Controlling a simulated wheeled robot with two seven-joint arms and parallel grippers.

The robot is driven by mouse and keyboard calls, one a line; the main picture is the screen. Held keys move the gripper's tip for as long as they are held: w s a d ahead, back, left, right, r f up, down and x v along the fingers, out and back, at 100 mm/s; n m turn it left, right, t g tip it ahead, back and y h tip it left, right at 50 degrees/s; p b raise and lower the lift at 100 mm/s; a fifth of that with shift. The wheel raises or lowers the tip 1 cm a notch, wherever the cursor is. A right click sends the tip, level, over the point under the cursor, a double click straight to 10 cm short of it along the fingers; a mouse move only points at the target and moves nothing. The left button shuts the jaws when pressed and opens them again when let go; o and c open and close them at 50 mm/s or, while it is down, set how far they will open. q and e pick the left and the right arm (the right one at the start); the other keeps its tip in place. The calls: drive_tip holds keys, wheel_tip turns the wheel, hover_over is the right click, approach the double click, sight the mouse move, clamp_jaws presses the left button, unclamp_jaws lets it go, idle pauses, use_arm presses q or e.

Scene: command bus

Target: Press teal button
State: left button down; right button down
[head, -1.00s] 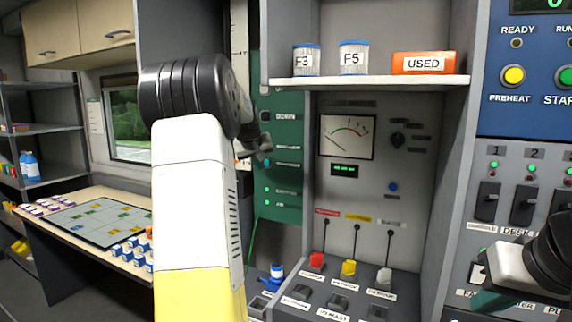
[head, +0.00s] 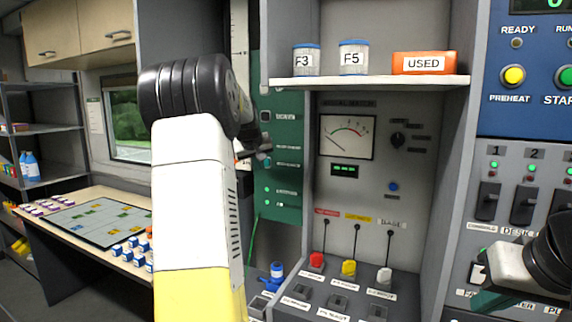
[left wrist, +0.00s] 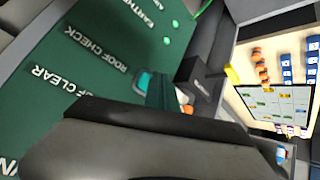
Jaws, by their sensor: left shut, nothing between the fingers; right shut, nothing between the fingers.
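The teal button (left wrist: 143,82) shows in the left wrist view on the green panel (left wrist: 60,65), in the row of the ROOF CHECK label. My left gripper (left wrist: 165,92) is shut and empty, with its fingertips close beside the button. I cannot tell whether they touch it. In the head view, my left gripper (head: 262,152) is at the green panel (head: 287,140) and hides the button there. My right gripper (head: 490,299) is shut and empty at the lower right, partly cut off by the frame.
A console bay (head: 410,170) with a meter and red, yellow and white levers stands right of the panel. A shelf (head: 370,82) above holds canisters and an orange box. A table (head: 45,228) with a board is at the left.

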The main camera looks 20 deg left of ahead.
idle(0.7)
use_arm(q)
drive_tip(key=shift+w, duration=0.45)
drive_tip(key=shift+w, duration=0.35)
idle(0.5)
drive_tip(key=shift+s, duration=0.8)
drive_tip(key=shift+s+a, duration=0.2)
drive_tip(key=shift+s, duration=2.3)
